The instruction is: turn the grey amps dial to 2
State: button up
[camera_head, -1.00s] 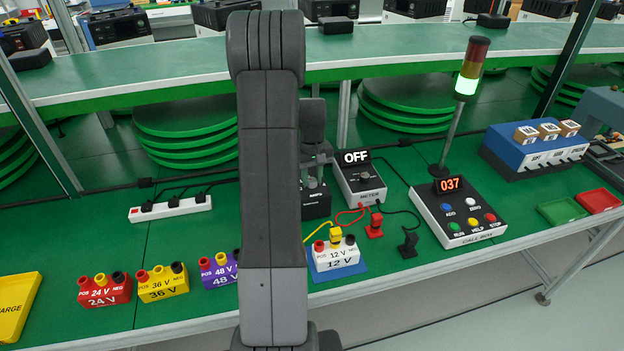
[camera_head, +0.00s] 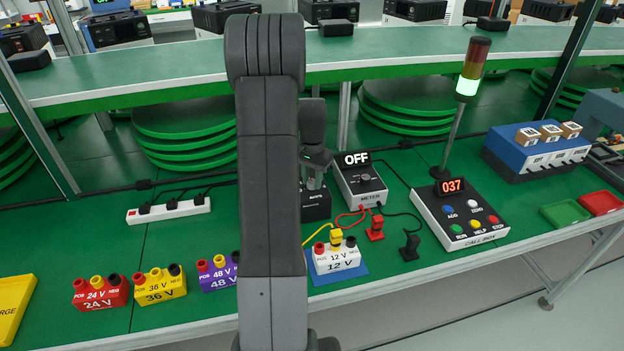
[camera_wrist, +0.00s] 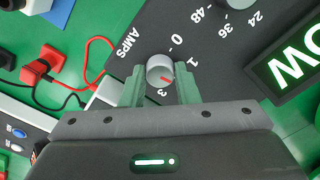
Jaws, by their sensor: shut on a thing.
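The grey amps dial (camera_wrist: 154,70) is a small round knob on a black panel (camera_wrist: 140,30) in the wrist view. Its red mark points to the lower right, on the side between the printed 1 and 3. No 2 shows there; the right finger covers that part of the scale. My gripper (camera_wrist: 160,88) is shut on the dial, one green finger at each side. In the head view the dial is hidden, and my gripper is over a black box (camera_head: 316,207) just left of the meter (camera_head: 362,187).
A second grey knob with larger numbers is at the wrist view's top edge, near a lit green display (camera_wrist: 295,68). Red and black plugs with leads lie right of the box, with the white 12 V block (camera_head: 336,258) in front. The call box (camera_head: 460,215) stands further right.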

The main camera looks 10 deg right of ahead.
aim_at(312, 181)
jog(key=shift+m, duration=0.7)
jog(key=shift+r, duration=0.1)
jog(key=o, duration=1)
notch_tip(312, 181, up, 14)
jog(key=shift+f+b, duration=0.15)
jog(key=shift+b, duration=0.15)
notch_tip(312, 181, down, 14)
dwell(0.3)
